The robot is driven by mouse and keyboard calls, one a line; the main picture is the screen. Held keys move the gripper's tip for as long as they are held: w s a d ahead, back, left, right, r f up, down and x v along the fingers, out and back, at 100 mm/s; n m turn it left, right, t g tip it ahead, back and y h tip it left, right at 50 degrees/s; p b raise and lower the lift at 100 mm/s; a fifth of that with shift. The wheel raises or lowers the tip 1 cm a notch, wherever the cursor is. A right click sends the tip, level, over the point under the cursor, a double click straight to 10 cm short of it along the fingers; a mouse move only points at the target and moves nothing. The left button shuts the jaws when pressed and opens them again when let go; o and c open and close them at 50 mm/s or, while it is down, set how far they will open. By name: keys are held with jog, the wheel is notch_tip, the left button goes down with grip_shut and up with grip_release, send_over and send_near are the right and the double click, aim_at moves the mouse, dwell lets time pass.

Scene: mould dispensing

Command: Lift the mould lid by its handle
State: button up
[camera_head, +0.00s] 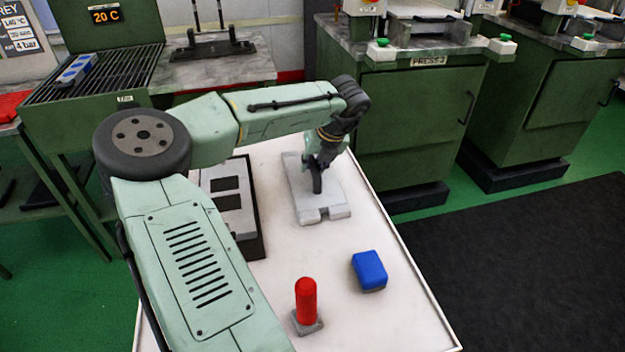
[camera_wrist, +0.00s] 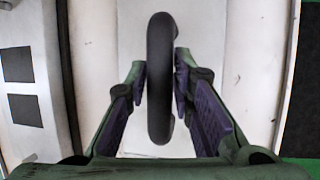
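The mould lid (camera_head: 334,205) is a light grey flat slab with a notch in its near edge, at the table's far part. Its handle (camera_wrist: 160,80) is a thick black upright loop; it also shows in the head view (camera_head: 317,183). My gripper (camera_wrist: 160,84) points down over the lid with one finger on each side of the handle. The finger pads lie close against the handle and appear shut on it. The lid looks level and at table height; any small gap under it cannot be told. My wrist hides part of the lid in the head view.
Left of the lid, a grey plate with dark rectangles (camera_head: 236,223) sits in a dark frame, partly behind my arm. A blue block (camera_head: 369,270) and a red cylinder on a grey base (camera_head: 306,300) stand nearer. Green press cabinets (camera_head: 410,120) stand beyond the white table (camera_head: 400,305).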

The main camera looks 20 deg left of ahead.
grip_shut()
jog(key=shift+r, duration=0.1)
dwell(0.5)
